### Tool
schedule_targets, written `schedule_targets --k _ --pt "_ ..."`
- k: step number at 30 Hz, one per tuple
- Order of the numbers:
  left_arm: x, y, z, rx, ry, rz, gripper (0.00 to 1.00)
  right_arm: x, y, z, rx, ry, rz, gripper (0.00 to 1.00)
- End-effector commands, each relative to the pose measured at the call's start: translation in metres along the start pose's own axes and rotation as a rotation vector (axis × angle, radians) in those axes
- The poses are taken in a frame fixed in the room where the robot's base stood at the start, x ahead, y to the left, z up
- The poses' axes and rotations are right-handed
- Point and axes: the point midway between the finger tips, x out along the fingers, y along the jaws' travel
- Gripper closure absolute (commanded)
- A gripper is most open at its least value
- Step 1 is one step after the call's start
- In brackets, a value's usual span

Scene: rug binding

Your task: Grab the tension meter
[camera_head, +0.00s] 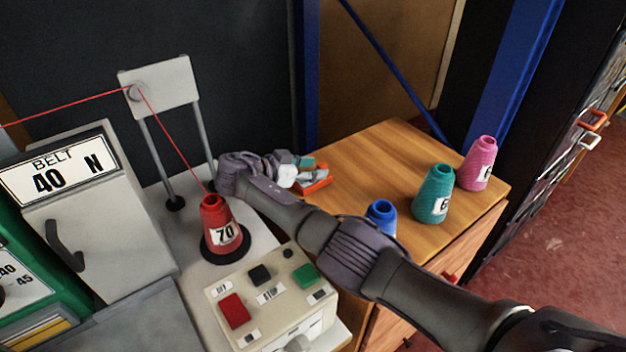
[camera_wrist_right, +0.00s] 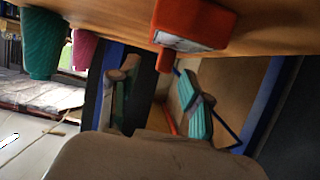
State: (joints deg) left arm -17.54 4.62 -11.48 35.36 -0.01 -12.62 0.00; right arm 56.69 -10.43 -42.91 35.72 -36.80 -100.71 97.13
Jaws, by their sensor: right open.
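An orange device with a grey face, which I take to be the tension meter (camera_head: 318,184), lies on the wooden cabinet top near its left edge. In the right wrist view the orange body (camera_wrist_right: 195,22) shows at the top, with a short stub pointing down past the cabinet edge. My right gripper (camera_head: 303,168) is beside the meter in the head view, partly overlapping it. In the right wrist view its two teal-padded fingers (camera_wrist_right: 158,92) are spread with nothing between them; the meter is outside them. My left gripper is not in view.
Blue (camera_head: 381,214), teal (camera_head: 433,194) and pink (camera_head: 479,163) thread cones stand on the cabinet (camera_head: 385,150). A red cone (camera_head: 220,228) marked 70 feeds a thread up to a guide plate (camera_head: 165,84). A button box (camera_head: 275,300) sits in front. The cabinet's back middle is clear.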

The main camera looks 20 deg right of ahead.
Motion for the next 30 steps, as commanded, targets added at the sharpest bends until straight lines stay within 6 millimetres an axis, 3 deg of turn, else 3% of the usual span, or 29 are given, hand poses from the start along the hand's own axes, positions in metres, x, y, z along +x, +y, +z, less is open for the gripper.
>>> schedule_targets --k 7,16,24,30 --pt "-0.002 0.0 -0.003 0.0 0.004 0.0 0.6 0.035 -0.004 -0.002 -0.001 0.001 0.002 0.52" --pt "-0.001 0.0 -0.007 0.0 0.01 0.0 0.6 0.04 -0.004 -0.002 -0.001 0.0 -0.001 0.52" --pt "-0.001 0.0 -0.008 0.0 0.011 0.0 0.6 0.04 -0.004 -0.002 -0.001 -0.001 -0.001 0.97" --pt "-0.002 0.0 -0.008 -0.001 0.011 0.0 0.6 0.04 -0.005 -0.002 -0.001 0.0 -0.001 1.0"
